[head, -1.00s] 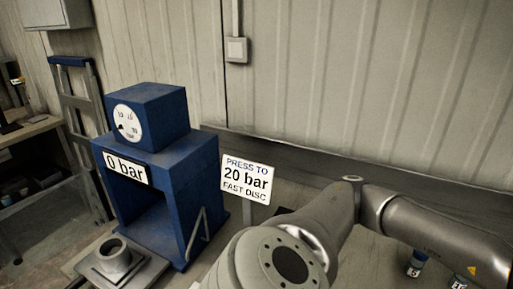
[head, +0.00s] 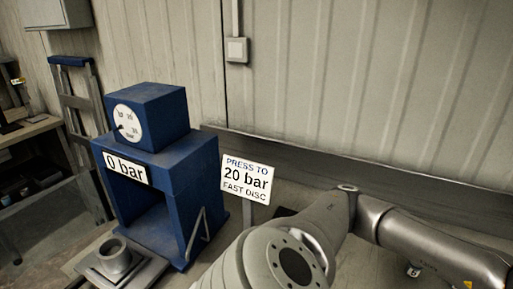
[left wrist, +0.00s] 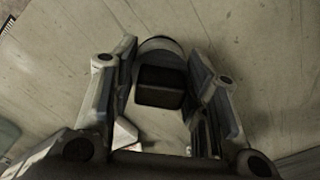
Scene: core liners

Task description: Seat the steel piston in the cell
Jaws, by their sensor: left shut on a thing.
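In the left wrist view my left gripper (left wrist: 163,62) is shut on what looks like the steel piston (left wrist: 160,86). A dark block shows between the fingers, with a pale rounded part beyond it; the rest is hidden. In the head view the cell (head: 115,255) looks like a short grey round cup with an open top. It stands on a plate in front of the blue press (head: 160,165). The press carries a "0 bar" label and a dial. Neither gripper shows in the head view.
A sign (head: 246,180) reading "PRESS TO 20 bar FAST DISC" stands right of the press. One of my arms covers the lower right. A small labelled item (head: 413,270) shows partly below it. A blue-topped ladder-like frame (head: 80,120) leans on the wall.

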